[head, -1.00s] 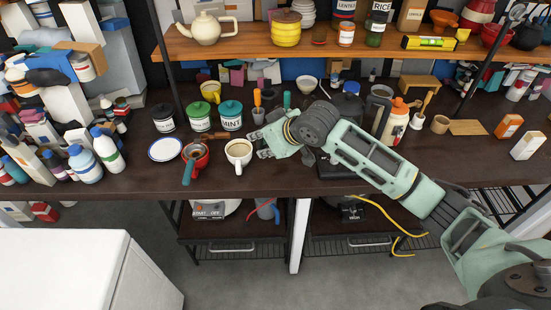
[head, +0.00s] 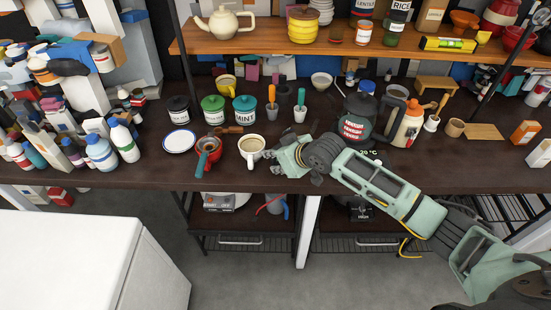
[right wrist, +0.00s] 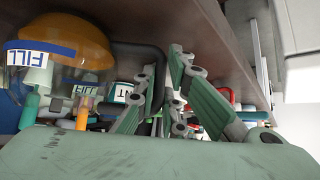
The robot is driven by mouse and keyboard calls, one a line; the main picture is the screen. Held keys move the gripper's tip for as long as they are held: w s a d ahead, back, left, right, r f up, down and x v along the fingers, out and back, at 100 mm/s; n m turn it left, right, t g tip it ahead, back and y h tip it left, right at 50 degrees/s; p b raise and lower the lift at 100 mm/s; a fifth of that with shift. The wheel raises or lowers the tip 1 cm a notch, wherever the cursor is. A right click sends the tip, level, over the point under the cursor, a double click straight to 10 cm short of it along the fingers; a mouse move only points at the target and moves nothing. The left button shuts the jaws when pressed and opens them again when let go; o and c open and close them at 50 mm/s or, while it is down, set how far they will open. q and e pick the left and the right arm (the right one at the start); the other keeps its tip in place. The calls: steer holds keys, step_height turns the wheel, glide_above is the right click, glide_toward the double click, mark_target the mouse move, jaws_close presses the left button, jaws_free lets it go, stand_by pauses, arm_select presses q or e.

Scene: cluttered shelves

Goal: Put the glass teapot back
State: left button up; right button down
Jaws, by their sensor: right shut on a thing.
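The glass teapot (right wrist: 80,40) fills the left of the right wrist view, which is upside down. It looks clear, with orange liquid and a blue part, and labels reading FILL show on or through it. A thin black bar that looks like its handle runs between the fingers of my right gripper (right wrist: 162,90). That gripper (head: 266,156) seems shut on this handle, low over the counter's front, just right of the white mug (head: 251,148). I cannot pick out the clear teapot at the gripper in the head view. My left gripper is not in view.
A dark pot with red lettering (head: 357,122) stands behind my right wrist. Left of the gripper are a red cup (head: 209,146), lidded jars (head: 213,110) and a plate (head: 179,141). The upper shelf (head: 270,35) overhangs the counter's back.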

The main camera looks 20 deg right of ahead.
steer(key=c, duration=1.8)
jaws_free()
steer(key=shift+f, duration=0.1)
steer(key=shift+c, duration=0.2)
steer(key=b+v, duration=0.1)
steer(key=v, duration=1.1)
